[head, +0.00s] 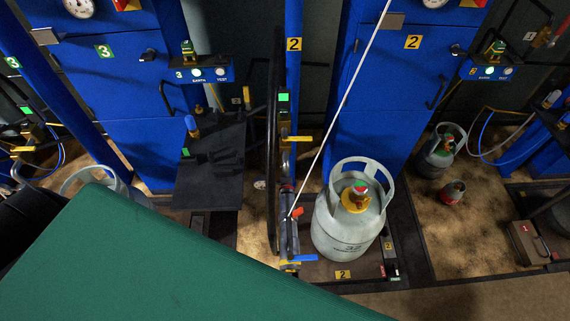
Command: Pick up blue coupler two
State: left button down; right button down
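I cannot tell for certain which part is blue coupler two. A fitting with a blue lever (303,258) sits low on the post marked 2, beside the grey gas cylinder (345,235). Above it on the same post are a part with an orange-red lever (297,212) and a valve with a yellow lever (300,139). Another blue-topped part (191,125) stands at the back edge of a dark shelf (209,190). Neither of my grippers shows in the head view.
A large green surface (150,260) fills the lower left and hides what lies behind it. Blue cabinets (375,100) stand behind the cylinder. A thin white line (340,105) runs down to the post. Smaller cylinders (440,148) stand on the floor at right.

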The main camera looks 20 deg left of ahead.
aim_at(194, 129)
jog(key=u, duration=1.5)
